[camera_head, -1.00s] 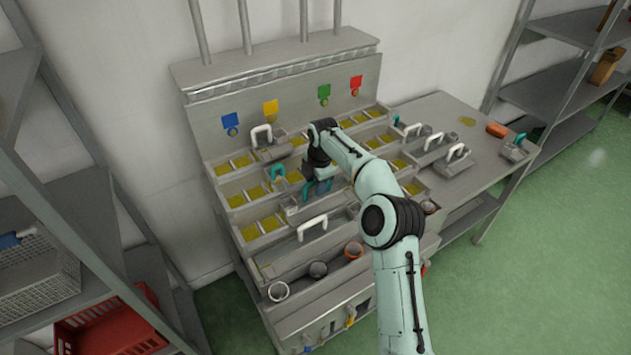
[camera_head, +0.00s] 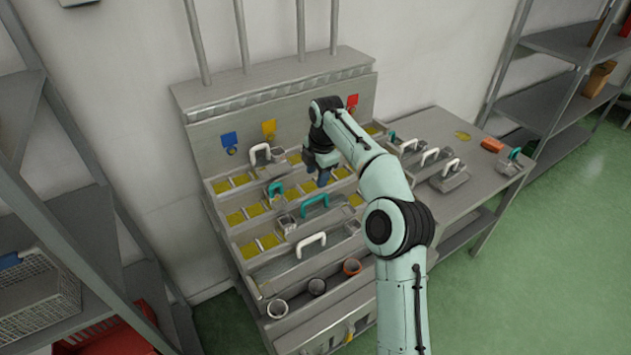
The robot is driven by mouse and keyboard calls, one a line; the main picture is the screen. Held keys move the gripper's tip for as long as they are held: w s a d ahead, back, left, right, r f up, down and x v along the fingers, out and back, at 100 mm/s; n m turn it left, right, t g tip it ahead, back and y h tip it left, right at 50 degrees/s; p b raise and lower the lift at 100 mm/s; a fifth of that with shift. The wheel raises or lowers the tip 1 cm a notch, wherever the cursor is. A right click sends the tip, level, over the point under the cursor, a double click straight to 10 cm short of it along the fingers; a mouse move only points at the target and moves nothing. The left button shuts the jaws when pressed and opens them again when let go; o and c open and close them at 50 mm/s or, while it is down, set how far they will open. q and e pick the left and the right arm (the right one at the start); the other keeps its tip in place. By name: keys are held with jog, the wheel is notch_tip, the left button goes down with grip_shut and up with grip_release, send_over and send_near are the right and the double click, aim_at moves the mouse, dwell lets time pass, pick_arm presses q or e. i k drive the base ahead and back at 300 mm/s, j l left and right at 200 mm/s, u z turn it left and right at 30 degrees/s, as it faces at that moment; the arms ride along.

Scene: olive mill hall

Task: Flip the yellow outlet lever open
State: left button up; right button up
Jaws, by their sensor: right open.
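A small yellow lever (camera_head: 349,333) shows low on the front of the grey tiered bench (camera_head: 262,284), near the bottom of the view; its exact position is too small to tell. A yellow tag (camera_head: 269,129) hangs on the back panel, with a small yellow piece below it. My right gripper (camera_head: 322,180) is open and points down over the middle tiers, above and behind a teal handle (camera_head: 315,200). It is well away from the low yellow lever. My right arm covers part of the bench's right side. My left gripper is not in view.
Handled scoops (camera_head: 449,174) and an orange block (camera_head: 492,145) lie on the right table. Shelves flank both sides. The green floor (camera_head: 560,250) at right is clear.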

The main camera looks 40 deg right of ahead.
aim_at(350, 329)
jog(key=k, duration=1)
